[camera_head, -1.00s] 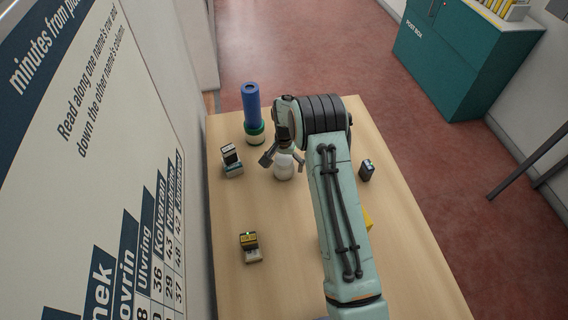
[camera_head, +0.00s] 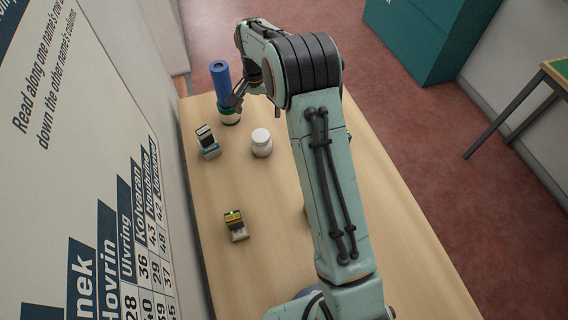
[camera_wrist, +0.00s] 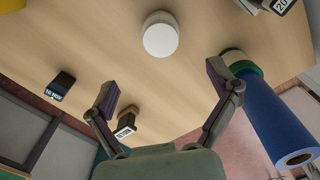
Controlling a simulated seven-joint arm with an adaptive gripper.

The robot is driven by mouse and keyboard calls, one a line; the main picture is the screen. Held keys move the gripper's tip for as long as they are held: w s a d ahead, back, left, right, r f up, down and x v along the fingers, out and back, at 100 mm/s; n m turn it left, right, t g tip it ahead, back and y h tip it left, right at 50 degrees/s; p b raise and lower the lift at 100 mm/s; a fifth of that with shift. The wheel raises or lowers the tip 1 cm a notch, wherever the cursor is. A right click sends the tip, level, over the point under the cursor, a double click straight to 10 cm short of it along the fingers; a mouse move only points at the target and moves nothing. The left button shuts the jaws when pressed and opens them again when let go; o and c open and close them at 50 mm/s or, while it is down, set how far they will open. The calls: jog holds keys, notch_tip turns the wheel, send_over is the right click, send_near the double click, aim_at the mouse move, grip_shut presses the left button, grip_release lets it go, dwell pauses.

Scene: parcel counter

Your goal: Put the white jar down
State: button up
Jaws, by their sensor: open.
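The white jar (camera_head: 261,142) stands upright on the wooden counter (camera_head: 240,184), apart from my gripper. It also shows in the wrist view (camera_wrist: 160,36), beyond the fingertips and between their lines. My gripper (camera_head: 256,101) is open and empty above the far part of the counter, up and behind the jar in the head view. Both fingers show spread apart in the wrist view (camera_wrist: 162,88). One finger is partly hidden by my arm in the head view.
A blue roll (camera_head: 221,82) stands in a green and white holder (camera_head: 230,116) close to my gripper's left finger. A dark block (camera_wrist: 60,86) shows in the wrist view.

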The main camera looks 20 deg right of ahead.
jog(key=s+r+n, duration=0.3)
jog(key=s+r, duration=0.8)
jog(key=s, duration=0.2)
jog(key=s+a+n, duration=0.2)
jog(key=s+n, duration=0.1)
jog(key=s, duration=1.8)
jog(key=shift+s+n+y, duration=0.2)
jog(key=shift+n+y, duration=0.1)
jog(key=shift+y, duration=0.1)
jog(key=shift+a, duration=0.1)
